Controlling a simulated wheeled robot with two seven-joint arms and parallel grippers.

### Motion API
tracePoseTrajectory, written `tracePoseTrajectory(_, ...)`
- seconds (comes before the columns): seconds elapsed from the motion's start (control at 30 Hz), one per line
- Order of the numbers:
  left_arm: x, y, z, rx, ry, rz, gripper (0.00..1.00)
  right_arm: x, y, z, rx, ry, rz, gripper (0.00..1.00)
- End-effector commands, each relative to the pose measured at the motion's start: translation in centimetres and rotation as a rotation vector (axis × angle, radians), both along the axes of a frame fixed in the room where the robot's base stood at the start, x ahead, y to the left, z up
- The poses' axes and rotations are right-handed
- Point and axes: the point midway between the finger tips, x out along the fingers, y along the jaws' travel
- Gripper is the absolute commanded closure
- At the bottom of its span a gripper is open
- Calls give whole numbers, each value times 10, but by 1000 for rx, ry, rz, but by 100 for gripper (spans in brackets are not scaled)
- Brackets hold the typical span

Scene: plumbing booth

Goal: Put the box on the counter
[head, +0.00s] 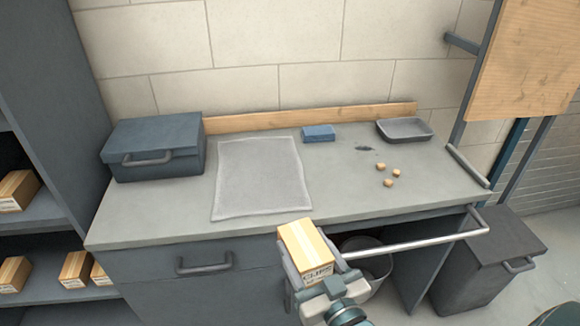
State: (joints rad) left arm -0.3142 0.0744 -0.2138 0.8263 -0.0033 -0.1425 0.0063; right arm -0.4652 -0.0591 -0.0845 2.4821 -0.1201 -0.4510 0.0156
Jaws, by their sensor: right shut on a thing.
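The box (306,250) is a small tan carton with a pale stripe on top and dark print on its near face. My right gripper (318,278) is shut on it, in front of the counter's front edge at the lower middle of the head view. The grey counter (345,185) runs across the middle of the view. The gripper's jaws hide part of the box's lower sides. My left gripper is not in view.
A metal rail (415,243) juts along the front. Shelves with similar cartons (76,268) stand left, a bin (490,262) right.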

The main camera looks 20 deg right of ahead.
Motion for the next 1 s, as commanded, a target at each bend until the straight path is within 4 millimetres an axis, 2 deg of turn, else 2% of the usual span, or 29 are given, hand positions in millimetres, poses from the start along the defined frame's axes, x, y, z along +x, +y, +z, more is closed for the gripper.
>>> tracePoseTrajectory(0.17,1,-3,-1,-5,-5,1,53,19,-22,7,-15,0,-22,73)
tracePoseTrajectory(0.27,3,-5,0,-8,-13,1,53,36,-44,15,-21,3,-49,73)
tracePoseTrajectory(0.4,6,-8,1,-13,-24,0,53,61,-83,33,-24,5,-108,73)
tracePoseTrajectory(0.6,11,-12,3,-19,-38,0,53,85,-132,61,-10,-1,-195,73)
tracePoseTrajectory(0.77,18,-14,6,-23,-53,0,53,92,-150,72,1,-5,-230,73)
tracePoseTrajectory(1.0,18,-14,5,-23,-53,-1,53,92,-152,73,3,-3,-234,73)
